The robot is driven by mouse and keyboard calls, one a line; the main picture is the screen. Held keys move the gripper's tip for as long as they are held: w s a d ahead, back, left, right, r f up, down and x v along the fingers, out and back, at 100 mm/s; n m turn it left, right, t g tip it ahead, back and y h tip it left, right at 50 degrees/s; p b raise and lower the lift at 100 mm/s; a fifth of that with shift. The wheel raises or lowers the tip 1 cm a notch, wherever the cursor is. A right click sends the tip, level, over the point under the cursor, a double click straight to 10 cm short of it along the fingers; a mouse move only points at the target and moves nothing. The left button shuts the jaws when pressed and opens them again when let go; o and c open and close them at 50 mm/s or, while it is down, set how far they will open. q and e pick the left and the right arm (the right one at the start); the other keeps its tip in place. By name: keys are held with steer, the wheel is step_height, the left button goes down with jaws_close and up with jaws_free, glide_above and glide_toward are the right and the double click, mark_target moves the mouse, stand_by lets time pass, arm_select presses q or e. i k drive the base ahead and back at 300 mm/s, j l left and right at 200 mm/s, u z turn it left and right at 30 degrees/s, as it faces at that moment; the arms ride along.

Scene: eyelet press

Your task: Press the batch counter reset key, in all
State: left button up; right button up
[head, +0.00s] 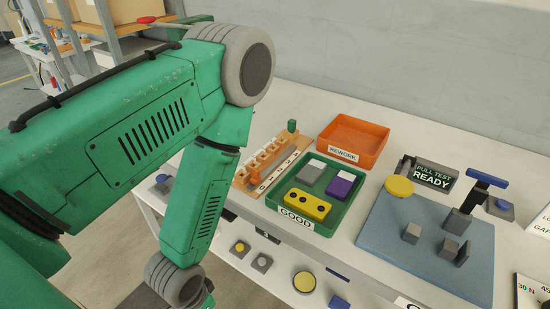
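No key labelled as the batch counter reset can be made out. Several buttons are in the head view: a blue one on a grey base (163,182) left of my arm, a small yellow one (240,247) and a grey one (262,262) below the table's front edge, a larger yellow one (304,282), a blue one (338,302) at the bottom edge, and a blue one (504,205) at the right. My green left arm spans the left side and bends down in front of the table. Its gripper is out of view or hidden. My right gripper is not in view.
A green tray marked GOOD (272,203) holds grey, purple and yellow blocks. An orange REWORK tray (381,135) stands behind it. An orange slotted rack (243,178) lies beside it. At right, a blue-grey plate (385,245) carries fixtures near a PULL TEST READY sign (434,176).

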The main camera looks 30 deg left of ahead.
mark_target(262, 261)
steer(key=u, duration=1.1)
